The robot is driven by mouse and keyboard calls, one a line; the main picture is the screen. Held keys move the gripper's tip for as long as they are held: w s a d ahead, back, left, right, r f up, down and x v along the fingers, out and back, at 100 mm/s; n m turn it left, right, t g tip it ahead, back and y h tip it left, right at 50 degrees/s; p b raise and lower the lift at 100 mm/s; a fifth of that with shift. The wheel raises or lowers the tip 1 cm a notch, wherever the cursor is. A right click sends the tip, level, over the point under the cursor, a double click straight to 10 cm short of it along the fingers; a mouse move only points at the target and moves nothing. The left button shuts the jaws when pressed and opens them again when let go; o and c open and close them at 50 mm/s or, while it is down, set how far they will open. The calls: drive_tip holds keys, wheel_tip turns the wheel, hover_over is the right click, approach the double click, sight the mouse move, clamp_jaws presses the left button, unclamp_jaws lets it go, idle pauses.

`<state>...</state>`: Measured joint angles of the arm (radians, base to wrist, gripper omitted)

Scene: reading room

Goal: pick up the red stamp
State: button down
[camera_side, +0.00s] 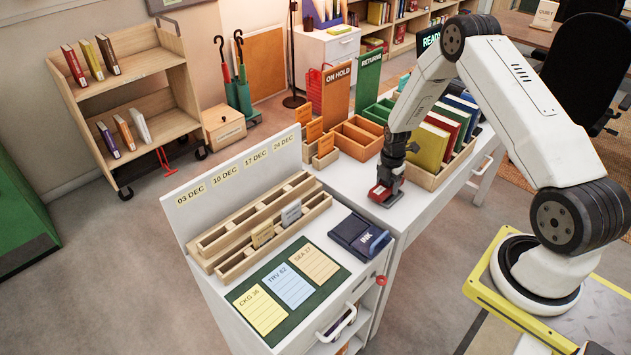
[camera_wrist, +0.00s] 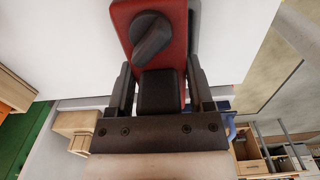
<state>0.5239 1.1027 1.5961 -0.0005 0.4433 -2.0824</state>
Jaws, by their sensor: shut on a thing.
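The red stamp (camera_side: 380,190) is at the lower end of my gripper (camera_side: 388,183) in the side view, near the front edge of the white desk. In the wrist view the red stamp (camera_wrist: 122,14) fills the top middle, with a dark round knob on its face. A black block (camera_wrist: 158,92) sits between the two fingers of my gripper (camera_wrist: 159,84) in the wrist view and looks like part of the stamp. My gripper is shut on the stamp. I cannot tell whether the stamp touches the desk.
A dark blue ink pad (camera_side: 357,236) lies on the lower white cabinet, left of and below my gripper. A wooden card rack (camera_side: 275,225) and a green mat (camera_side: 328,277) with cards are beside it. A wooden crate of books (camera_side: 425,178) stands close right of my gripper.

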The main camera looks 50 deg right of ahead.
drive_tip(key=shift+r, duration=0.75)
drive_tip(key=s+a+r, duration=0.2)
drive_tip(key=s+r, duration=0.3)
drive_tip(key=s, duration=0.1)
drive_tip(key=s+a+r, duration=0.3)
drive_tip(key=s+r, duration=0.3)
drive_tip(key=shift+s+a, duration=0.35)
drive_tip(key=shift+s, duration=0.05)
